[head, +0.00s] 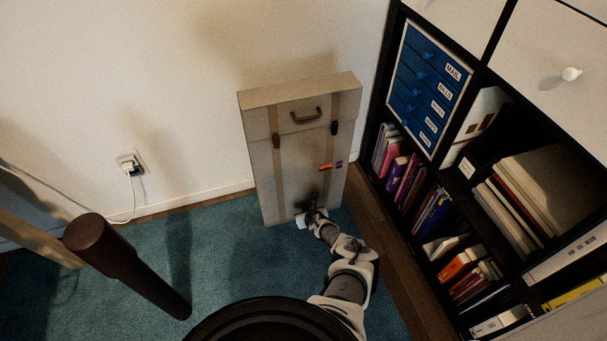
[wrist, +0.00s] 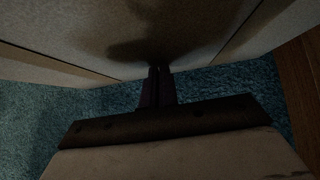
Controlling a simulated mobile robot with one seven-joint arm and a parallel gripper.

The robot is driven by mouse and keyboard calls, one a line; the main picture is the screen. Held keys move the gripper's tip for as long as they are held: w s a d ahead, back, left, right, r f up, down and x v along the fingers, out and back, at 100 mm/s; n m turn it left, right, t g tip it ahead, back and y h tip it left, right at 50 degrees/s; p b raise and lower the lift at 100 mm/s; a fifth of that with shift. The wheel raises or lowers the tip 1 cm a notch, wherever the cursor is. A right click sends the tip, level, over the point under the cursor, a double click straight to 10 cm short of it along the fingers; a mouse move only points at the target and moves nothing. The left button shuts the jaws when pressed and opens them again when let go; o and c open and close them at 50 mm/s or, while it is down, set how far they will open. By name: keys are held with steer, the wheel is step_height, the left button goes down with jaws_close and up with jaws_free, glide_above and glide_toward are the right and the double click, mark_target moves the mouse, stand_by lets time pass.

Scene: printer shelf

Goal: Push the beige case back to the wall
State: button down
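The beige case (head: 298,160) stands upright on the blue carpet, close to the white wall, with its handle and two dark clasps facing me. The gap between its back and the wall is hidden. My gripper (head: 313,208) is low in front of the case's lower front face. In the wrist view, the case's face (wrist: 100,35) fills the top, and my gripper (wrist: 155,70) has its dark fingers together, pointing at the face. The fingertips are at or very near the surface, in a dark shadow; contact is hard to tell. Nothing shows between the fingers.
A dark bookshelf (head: 385,170) with books and blue drawers stands right of the case. A wall outlet (head: 128,162) with a plug and cord is on the left. A brown post (head: 130,268) stands at front left. Carpet (head: 225,240) left of the case is free.

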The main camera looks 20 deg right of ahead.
mark_target(304, 206)
steer(key=shift+w+a+b, duration=0.2)
steer(key=shift+w+b, duration=1.8)
steer(key=shift+w, duration=1.15)
steer(key=shift+w+a+b, duration=0.1)
steer(key=shift+w+b, duration=2.85)
steer(key=shift+w, duration=0.15)
steer(key=shift+s+r+p, duration=0.2)
steer(key=shift+s+p, duration=0.35)
steer(key=shift+p, duration=0.3)
steer(key=shift+s+p, duration=1)
steer(key=shift+p, duration=0.05)
steer(key=s+p, duration=0.2)
steer(key=s, duration=0.1)
steer(key=s+p, duration=0.3)
steer(key=shift+d+f, duration=0.1)
steer(key=shift+d, duration=0.1)
steer(key=shift+s+f+p, duration=0.1)
steer(key=shift+s+p, duration=0.75)
steer(key=shift+s, duration=0.7)
